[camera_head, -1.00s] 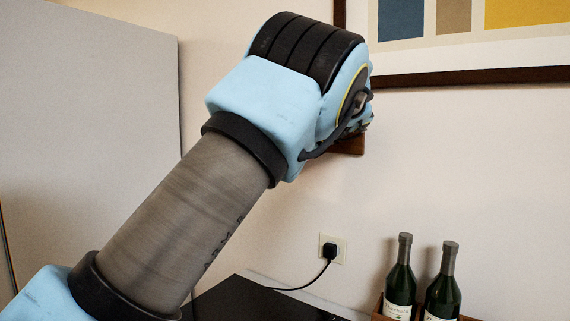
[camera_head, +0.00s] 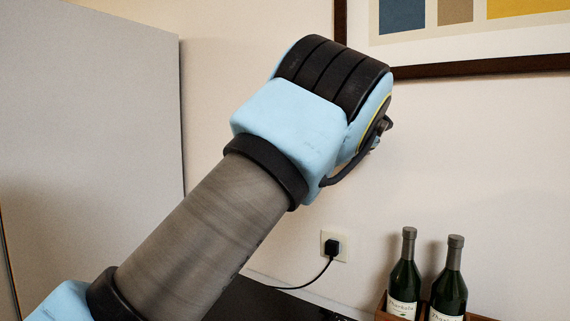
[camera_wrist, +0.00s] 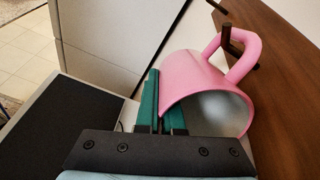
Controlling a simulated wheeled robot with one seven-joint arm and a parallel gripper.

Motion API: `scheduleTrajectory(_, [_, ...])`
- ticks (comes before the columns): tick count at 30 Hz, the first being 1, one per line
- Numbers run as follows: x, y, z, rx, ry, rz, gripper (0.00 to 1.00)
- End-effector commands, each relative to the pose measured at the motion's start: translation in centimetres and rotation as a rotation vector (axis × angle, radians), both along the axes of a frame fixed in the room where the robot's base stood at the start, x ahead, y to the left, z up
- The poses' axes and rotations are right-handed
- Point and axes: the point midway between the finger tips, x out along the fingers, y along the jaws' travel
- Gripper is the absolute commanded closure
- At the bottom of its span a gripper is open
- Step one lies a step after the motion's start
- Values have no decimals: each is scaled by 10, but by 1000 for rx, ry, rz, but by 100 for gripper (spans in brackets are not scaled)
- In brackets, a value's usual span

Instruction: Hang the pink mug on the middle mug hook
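The pink mug (camera_wrist: 192,82) shows in the wrist view, tilted, with its pale grey inside facing the camera and its handle (camera_wrist: 258,52) at the upper right. My gripper (camera_wrist: 160,100) has teal fingers closed on the mug's wall near the rim, at its left side. A dark peg-like hook (camera_wrist: 227,37) crosses the handle's loop; it looks to pass through, but I cannot tell how deep. The hook is by a brown wooden board (camera_wrist: 290,75). In the head view my arm hides the mug, hooks and fingers.
Two dark green bottles (camera_head: 405,285) stand in a wooden holder at lower right in the head view. A plug sits in a wall socket (camera_head: 335,245). A framed picture (camera_head: 460,66) hangs above. A tall grey panel (camera_head: 90,130) stands at left.

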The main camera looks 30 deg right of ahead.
Motion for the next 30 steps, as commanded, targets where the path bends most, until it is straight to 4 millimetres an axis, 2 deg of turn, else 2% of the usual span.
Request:
scheduleTrajectory(10, [0, 1, 2, -2, -3, 2, 100])
scheduleTrajectory(12, [0, 1, 3, -2, -3, 2, 89])
scheduleTrajectory(20, [0, 1, 3, -3, -3, 2, 60])
scheduleTrajectory(30, [-4, -2, 3, -3, -2, 0, 60])
